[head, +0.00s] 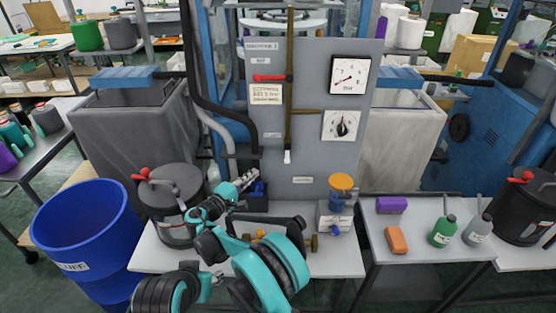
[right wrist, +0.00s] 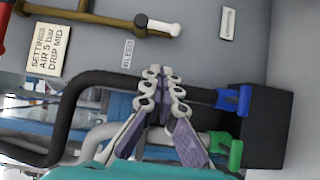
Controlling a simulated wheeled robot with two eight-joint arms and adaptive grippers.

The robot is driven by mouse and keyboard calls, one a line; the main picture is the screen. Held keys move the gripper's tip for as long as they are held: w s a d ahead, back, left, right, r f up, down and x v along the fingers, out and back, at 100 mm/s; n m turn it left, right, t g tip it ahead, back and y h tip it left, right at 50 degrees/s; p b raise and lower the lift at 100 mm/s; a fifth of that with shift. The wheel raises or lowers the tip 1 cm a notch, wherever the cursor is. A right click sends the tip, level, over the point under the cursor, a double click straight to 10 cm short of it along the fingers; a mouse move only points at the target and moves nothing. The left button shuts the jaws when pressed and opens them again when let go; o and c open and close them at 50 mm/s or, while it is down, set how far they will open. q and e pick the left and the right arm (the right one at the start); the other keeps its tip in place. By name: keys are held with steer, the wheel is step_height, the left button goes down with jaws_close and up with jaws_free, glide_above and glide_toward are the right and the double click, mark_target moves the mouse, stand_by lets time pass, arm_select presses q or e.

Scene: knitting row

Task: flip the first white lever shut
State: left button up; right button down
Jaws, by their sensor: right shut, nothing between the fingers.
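The white lever (head: 287,156) is at the lower end of the brass pipe (head: 290,60) on the grey panel. It hangs down, roughly in line with the pipe. The right wrist view shows the white lever (right wrist: 162,28) beyond my fingers, beside a dark fitting. My right gripper (head: 248,178) is below and left of the lever, apart from it, in front of the panel's lower left. In the right wrist view its fingers (right wrist: 163,72) are together, with nothing between them.
A red lever (head: 268,78) sits higher on the panel. A dark hose (head: 205,105) runs down the panel's left. A dark box (right wrist: 268,130) with blue and green clips is close to my fingers. An orange-topped device (head: 341,190) stands on the bench at right.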

mark_target(287, 154)
steer(key=shift+a+f, duration=0.15)
steer(key=shift+a, duration=0.15)
steer(key=s+d+p+x, duration=0.1)
steer(key=d+p+x, duration=0.1)
steer(key=x, duration=1)
steer(key=shift+d, duration=0.4)
